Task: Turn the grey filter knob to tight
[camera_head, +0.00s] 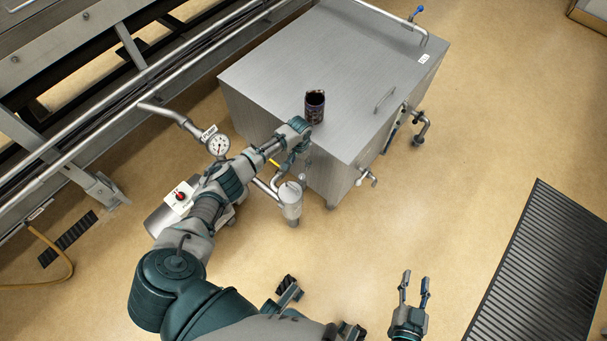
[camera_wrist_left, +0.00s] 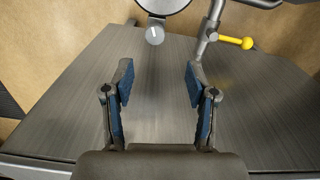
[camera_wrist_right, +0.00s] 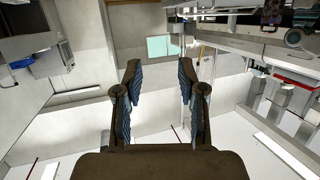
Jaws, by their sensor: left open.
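The grey filter knob (camera_wrist_left: 155,36) shows at the top of the left wrist view, with a white line on its face, on the edge of a round part. In the head view the filter housing (camera_head: 291,201) stands beside the steel tank; the knob is too small to make out there. My left gripper (camera_head: 291,162) hangs just above and behind the housing. In the left wrist view its jaws (camera_wrist_left: 159,82) are open and empty, with the knob ahead of them, apart. My right gripper (camera_head: 413,290) is open and empty over the floor; its jaws (camera_wrist_right: 160,75) also show apart.
A pressure gauge (camera_head: 218,145) and a panel with a red knob (camera_head: 180,196) are near my left arm. A yellow-tipped lever (camera_wrist_left: 236,42) is right of the knob. A dark grate (camera_head: 550,260) lies at right.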

